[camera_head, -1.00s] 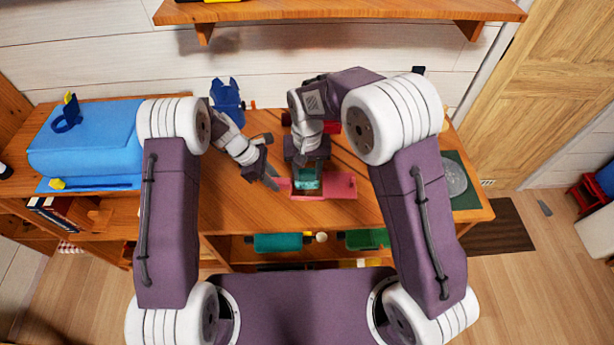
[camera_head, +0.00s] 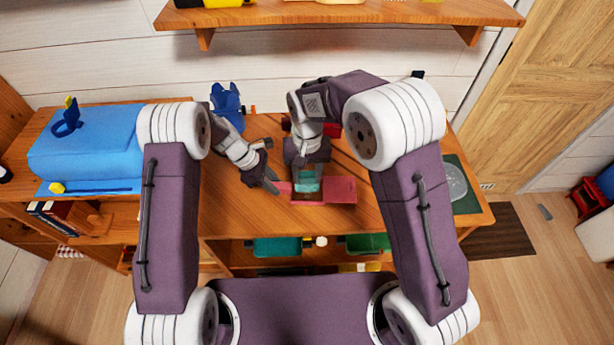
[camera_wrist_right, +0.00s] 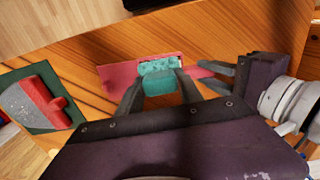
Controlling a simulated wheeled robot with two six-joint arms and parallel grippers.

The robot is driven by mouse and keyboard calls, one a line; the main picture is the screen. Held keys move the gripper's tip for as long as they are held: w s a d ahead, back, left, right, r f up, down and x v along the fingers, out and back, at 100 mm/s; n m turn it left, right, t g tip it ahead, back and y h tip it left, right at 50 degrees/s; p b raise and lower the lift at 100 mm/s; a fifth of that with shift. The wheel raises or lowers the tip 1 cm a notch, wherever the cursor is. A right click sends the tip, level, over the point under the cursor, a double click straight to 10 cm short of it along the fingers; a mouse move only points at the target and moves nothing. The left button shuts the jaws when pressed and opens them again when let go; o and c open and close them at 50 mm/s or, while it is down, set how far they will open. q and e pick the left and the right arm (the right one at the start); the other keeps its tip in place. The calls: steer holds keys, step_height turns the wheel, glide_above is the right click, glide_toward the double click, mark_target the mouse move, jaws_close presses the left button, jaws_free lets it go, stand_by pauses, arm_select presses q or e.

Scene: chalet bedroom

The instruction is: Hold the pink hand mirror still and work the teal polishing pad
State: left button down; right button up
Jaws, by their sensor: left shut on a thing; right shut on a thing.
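The pink hand mirror (camera_head: 339,190) lies flat near the front of the wooden desk. My left gripper (camera_head: 273,186) is shut at its left end, on the handle. In the right wrist view the mirror (camera_wrist_right: 116,75) shows beside the pad, with my left gripper (camera_wrist_right: 212,76) reaching in from the right. The teal polishing pad (camera_head: 307,185) is over the mirror, and my right gripper (camera_head: 307,174) is shut on it. In the right wrist view the pad (camera_wrist_right: 159,86) sits between the fingers; a paler textured patch shows behind it. Whether the pad touches the mirror is unclear.
A dark green mat (camera_head: 464,193) with a grey, red-handled thing (camera_wrist_right: 42,104) lies at the desk's right end. A blue case (camera_head: 87,148) stands at the left and a dark blue object (camera_head: 228,104) at the back. Bare desk (camera_head: 235,210) shows at front left.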

mark_target(307, 186)
steer(key=shift+f, duration=3.75)
steer(key=shift+w+f, duration=0.1)
steer(key=shift+w, duration=0.6)
jaws_close()
steer(key=shift+w+d+f, duration=0.1)
steer(key=shift+w+f, duration=0.15)
steer(key=shift+w, duration=0.1)
steer(key=shift+w+r, duration=0.15)
steer(key=shift+w, duration=0.75)
steer(key=s, duration=0.4)
step_height(307, 186, up, 2)
steer(key=shift+w+r, duration=0.1)
steer(key=shift+r, duration=2.95)
